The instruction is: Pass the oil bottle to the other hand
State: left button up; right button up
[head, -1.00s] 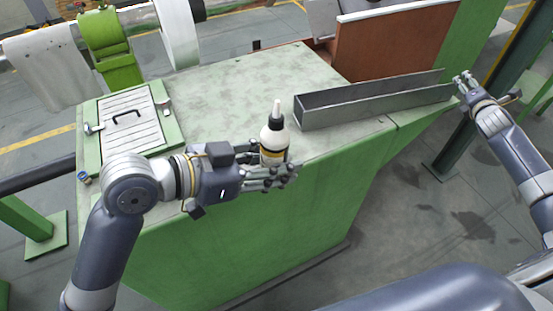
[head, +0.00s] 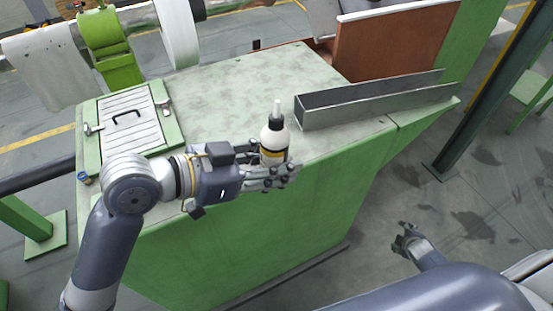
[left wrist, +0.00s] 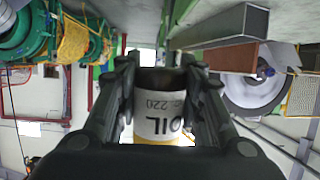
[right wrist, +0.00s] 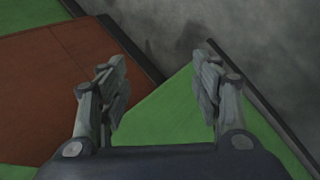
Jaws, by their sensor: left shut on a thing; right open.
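The oil bottle (head: 273,136) is white with a black cap, a pale nozzle tip and a yellow and black label. It stands upright in my left gripper (head: 280,172), above the near edge of the green cabinet top. In the left wrist view the bottle (left wrist: 163,115) sits between the two fingers, with "OIL" and "220" on its label. My left gripper is shut on it. My right gripper (head: 408,238) is low at the right in the head view, apart from the bottle. In the right wrist view its fingers (right wrist: 163,95) are spread, with nothing between them.
A long grey metal channel (head: 350,112) lies on the green cabinet top (head: 210,97), right of the bottle. A hatch with a black handle (head: 126,115) is at the left. A brown panel (head: 395,45) stands behind. The floor in front right is open.

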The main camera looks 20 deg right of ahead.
jog(key=s+a+f+m+g+y, duration=0.1)
jog(key=s+a+f+m, duration=0.1)
jog(key=s+a+f, duration=0.3)
jog(key=s+a+f+m+g+y, duration=0.1)
jog(key=s+a+f, duration=0.4)
jog(key=s+a, duration=0.8)
jog(key=s+a+f+m+g+y, duration=0.2)
jog(key=s+a+f+m, duration=0.2)
jog(key=s+a, duration=0.5)
jog(key=a+f, duration=0.1)
jog(key=a, duration=0.3)
jog(key=shift+a+f+m+g, duration=0.25)
jog(key=shift+a+m+g, duration=0.15)
